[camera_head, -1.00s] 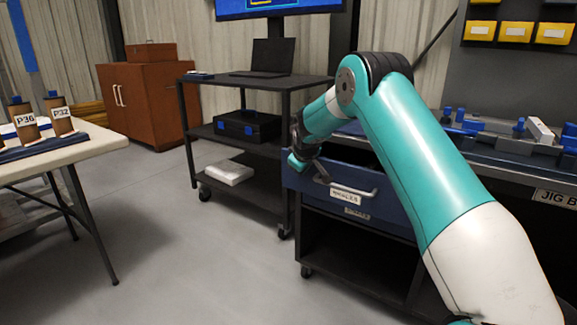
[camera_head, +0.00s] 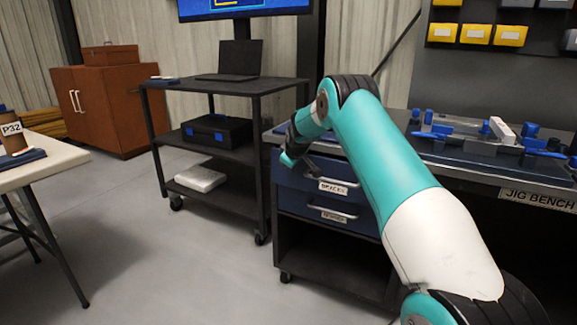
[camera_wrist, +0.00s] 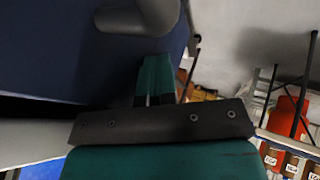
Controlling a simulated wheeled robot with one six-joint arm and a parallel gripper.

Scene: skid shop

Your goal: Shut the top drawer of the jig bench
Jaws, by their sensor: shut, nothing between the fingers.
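The jig bench (camera_head: 540,194) stands at the right, with two blue drawers under its left end. The top drawer (camera_head: 365,198) has a grey bar handle and a white label; its front looks about in line with the lower drawer (camera_head: 300,205), so it looks shut or nearly so. My gripper (camera_head: 287,163) is at the left part of the top drawer's front, pointing down. In the wrist view my gripper (camera_wrist: 155,60) has its teal fingers together and empty, close to a blue drawer front (camera_wrist: 50,50) and a grey handle (camera_wrist: 140,18). I cannot tell whether it touches.
A black cart (camera_head: 225,85) with a laptop and a black case stands just left of the bench. A white table (camera_head: 45,168) is at the far left. Blue fixtures (camera_head: 450,130) lie on the bench top. The floor between table and cart is clear.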

